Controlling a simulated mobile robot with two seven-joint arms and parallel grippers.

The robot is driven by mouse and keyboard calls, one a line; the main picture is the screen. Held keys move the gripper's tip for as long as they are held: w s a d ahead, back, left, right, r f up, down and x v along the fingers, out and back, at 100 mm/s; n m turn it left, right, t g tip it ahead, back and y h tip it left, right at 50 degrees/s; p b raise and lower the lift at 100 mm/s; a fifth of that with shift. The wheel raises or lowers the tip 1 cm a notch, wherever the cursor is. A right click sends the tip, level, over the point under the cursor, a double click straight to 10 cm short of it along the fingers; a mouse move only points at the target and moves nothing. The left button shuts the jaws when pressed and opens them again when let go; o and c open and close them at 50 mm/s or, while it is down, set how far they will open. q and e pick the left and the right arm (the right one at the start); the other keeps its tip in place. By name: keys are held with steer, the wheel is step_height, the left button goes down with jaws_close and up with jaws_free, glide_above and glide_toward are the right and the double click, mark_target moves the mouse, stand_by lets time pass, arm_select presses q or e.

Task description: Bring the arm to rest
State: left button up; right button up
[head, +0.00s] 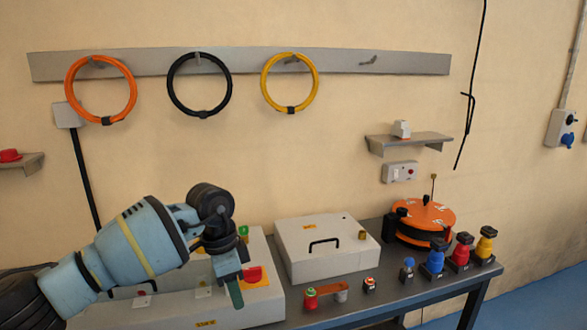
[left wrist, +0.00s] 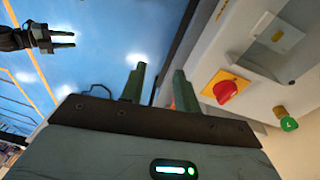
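My left arm comes in from the left in the head view and reaches over the grey bench. Its gripper (head: 233,285) points downward in front of the red rotary switch (head: 252,275) on the light grey machine. In the left wrist view the two green fingers (left wrist: 160,88) stand apart with nothing between them. The red switch on its yellow plate (left wrist: 228,90) is right of the fingers, apart from them. My right gripper (left wrist: 63,40) shows small at the upper left of the left wrist view, its fingers apart and empty. It is not in the head view.
A grey lidded box (head: 325,248) stands right of the machine. An orange reel (head: 425,218) and several coloured knobs stand on the bench's right end. Orange, black and yellow rings hang on the wall rail (head: 240,64). Blue floor (left wrist: 90,50) is clear beside the bench.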

arm_select(q)
steer(key=s+d+f+m+h, duration=0.2)
steer(key=s+d+h, duration=0.4)
steer(key=d+h, duration=0.3)
steer(key=s+d+f+m+h, duration=0.25)
steer(key=s+d+h, duration=0.35)
steer(key=d+h, duration=0.3)
steer(key=a+f+n+t+y, duration=1.1)
steer(key=a+f+n+t, duration=0.35)
steer(key=t, duration=0.25)
steer(key=s+a+f+g+y, duration=0.3)
steer(key=s+a+f, duration=0.3)
steer(key=s, duration=0.3)
steer(key=s+a+f+n+g+y, duration=0.1)
steer(key=s+a+f+g+y, duration=0.2)
steer(key=s+a+f, duration=0.3)
steer(key=s+f+y, duration=0.1)
steer(key=s+f, duration=0.1)
steer(key=s, duration=0.1)
steer(key=shift+s+a+f+n+g, duration=0.2)
steer(key=shift+s+f+n+g, duration=0.1)
steer(key=shift+s+g, duration=0.1)
